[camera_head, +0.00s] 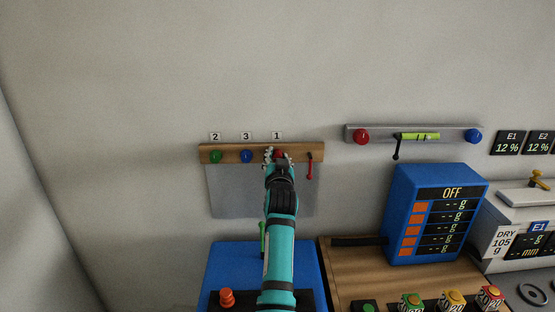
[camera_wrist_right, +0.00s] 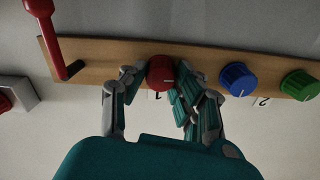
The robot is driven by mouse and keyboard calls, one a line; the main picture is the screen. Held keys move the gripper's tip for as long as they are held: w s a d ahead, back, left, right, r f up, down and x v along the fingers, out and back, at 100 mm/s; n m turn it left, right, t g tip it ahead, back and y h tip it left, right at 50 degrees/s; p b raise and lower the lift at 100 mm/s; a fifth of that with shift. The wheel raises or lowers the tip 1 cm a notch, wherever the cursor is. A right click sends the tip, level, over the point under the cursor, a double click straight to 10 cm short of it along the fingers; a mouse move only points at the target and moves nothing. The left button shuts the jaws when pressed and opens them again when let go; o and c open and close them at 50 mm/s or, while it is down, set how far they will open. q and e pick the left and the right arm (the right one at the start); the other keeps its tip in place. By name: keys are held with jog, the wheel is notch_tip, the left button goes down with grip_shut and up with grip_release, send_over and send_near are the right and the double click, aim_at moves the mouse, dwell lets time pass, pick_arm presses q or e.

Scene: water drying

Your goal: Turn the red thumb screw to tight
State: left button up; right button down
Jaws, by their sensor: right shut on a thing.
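In the head view the red screw (camera_head: 279,153) is mostly covered by my right gripper (camera_head: 278,156). In the right wrist view my right gripper (camera_wrist_right: 158,80) has one finger on each side of the screw and is shut on it. My left gripper is not in view.
Blue (camera_head: 247,156) and green (camera_head: 215,156) knobs sit left of the screw on the same bar. A red lever (camera_head: 310,165) hangs close to its right. A grey bar (camera_head: 385,134) with red and blue knobs and a level is further right. A blue scale display (camera_head: 400,205) stands below.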

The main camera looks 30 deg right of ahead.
jog(key=shift+f+m, duration=0.25)
jog(key=shift+m, duration=0.05)
jog(key=c, duration=1)
grip_release()
jog(key=shift+r, duration=0.1)
jog(key=shift+r, duration=0.1)
notch_tip(320, 180, up, 10)
jog(key=shift+f, duration=0.1)
